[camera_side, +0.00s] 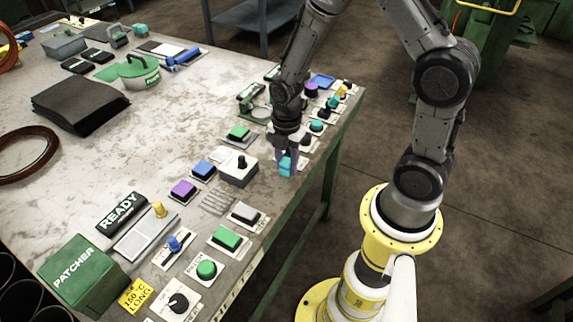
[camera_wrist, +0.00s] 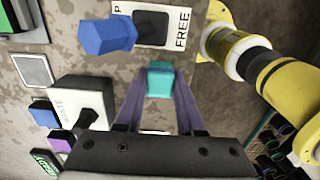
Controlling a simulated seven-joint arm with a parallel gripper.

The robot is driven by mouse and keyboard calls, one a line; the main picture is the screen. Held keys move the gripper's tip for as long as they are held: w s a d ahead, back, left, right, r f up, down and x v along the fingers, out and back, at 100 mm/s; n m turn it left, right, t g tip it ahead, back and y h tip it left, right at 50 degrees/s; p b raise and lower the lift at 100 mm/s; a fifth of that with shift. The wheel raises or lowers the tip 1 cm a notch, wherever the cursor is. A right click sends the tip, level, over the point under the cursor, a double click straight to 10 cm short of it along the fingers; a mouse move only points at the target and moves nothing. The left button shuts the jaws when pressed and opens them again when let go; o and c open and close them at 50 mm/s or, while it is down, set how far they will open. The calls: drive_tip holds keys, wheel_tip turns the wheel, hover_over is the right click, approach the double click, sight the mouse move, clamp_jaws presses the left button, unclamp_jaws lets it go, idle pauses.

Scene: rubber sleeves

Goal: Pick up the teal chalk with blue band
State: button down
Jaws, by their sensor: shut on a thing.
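The teal chalk (camera_side: 286,166) is between the purple fingers of my gripper (camera_side: 288,158), near the table's right edge in the side view. In the wrist view the teal chalk (camera_wrist: 160,82) sits between the tips of the two fingers (camera_wrist: 160,90), which are shut on it. The fingers cover parts of its sides, and I cannot make out the blue band clearly. I cannot tell whether its lower end touches the table.
A white box with a black knob (camera_side: 238,168) stands left of my gripper. Several buttons and switches line the table edge (camera_side: 270,225) on both sides. A blue knob (camera_wrist: 106,36) and a "FREE" plate (camera_wrist: 181,27) show in the wrist view.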

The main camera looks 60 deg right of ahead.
wheel_tip(320, 180, up, 2)
drive_tip(key=shift+r, duration=0.25)
drive_tip(key=s+a+r, duration=0.1)
drive_tip(key=s+r, duration=0.8)
drive_tip(key=s, duration=0.5)
drive_tip(key=shift+a+r, duration=0.35)
drive_tip(key=c, duration=1.2)
unclamp_jaws()
clamp_jaws()
